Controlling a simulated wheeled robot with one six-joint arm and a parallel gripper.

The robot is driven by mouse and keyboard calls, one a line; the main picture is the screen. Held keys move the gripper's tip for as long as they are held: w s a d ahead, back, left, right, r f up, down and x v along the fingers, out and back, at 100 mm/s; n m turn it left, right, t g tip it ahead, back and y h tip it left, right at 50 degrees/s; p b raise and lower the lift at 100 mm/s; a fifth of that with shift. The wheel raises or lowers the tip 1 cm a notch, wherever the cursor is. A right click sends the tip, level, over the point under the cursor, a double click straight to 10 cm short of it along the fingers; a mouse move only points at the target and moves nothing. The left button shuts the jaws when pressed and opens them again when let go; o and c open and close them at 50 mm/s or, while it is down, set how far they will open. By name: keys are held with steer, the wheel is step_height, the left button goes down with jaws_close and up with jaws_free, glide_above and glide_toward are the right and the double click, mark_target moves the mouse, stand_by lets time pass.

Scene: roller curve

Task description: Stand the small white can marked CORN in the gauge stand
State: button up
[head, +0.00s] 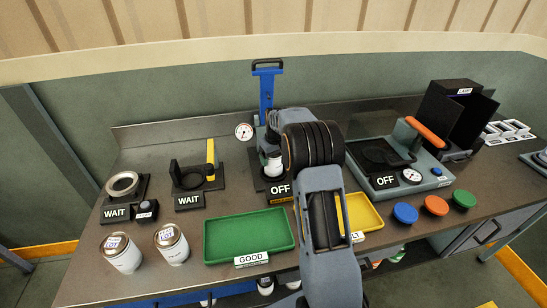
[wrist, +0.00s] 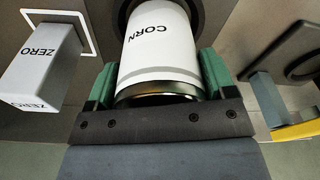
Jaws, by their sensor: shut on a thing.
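The small white can (wrist: 158,52) marked CORN fills the middle of the wrist view, its metal rim towards my palm. My gripper (wrist: 157,80) is shut on it, one green finger on each side. The can's far end overlaps a dark round part at the top of that view; I cannot tell whether it touches. In the head view the can (head: 273,167) is partly hidden by my wrist, above the dark base of the gauge stand. This stand has a blue upright (head: 267,90), a dial (head: 244,131) and an OFF sign (head: 281,190).
A grey ZERO block (wrist: 38,68) is left of the can. Two WAIT stands are to the left, one with a yellow lever (head: 210,155). Green (head: 250,228) and yellow (head: 362,212) trays lie in front. Two cans (head: 122,254) stand front left. An orange-handled device (head: 400,165) is right.

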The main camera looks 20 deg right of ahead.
steer(key=shift+f, duration=0.15)
stand_by(0.4)
stand_by(0.4)
steer(key=o, duration=1.1)
steer(key=shift+f, duration=0.1)
steer(key=shift+r+p, duration=2.9)
steer(key=shift+r, duration=1.7)
